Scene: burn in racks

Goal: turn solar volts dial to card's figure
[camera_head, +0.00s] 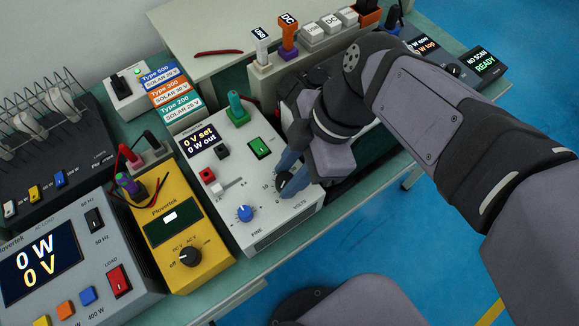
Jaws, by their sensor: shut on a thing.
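The white solar supply (262,232) stands at the centre of the bench. Its display (199,140) reads 0 V set and 0 W out. My gripper (285,178) reaches in from the right and is shut on the black volts dial (287,187), at the right of the front panel. The fingers hide part of the dial and its scale, so I cannot read its pointer. Three cards stand behind: blue Type 500 (159,74), orange Type 300 (167,91) and teal Type 200 (176,107). Each has a solar volts figure, too small to read surely.
A blue fine knob (244,213) and a green switch (259,148) are near the dial. A yellow meter (185,228) and a grey load unit (65,260) stand at left. A rack with USB and DC plugs (280,70) is behind my arm.

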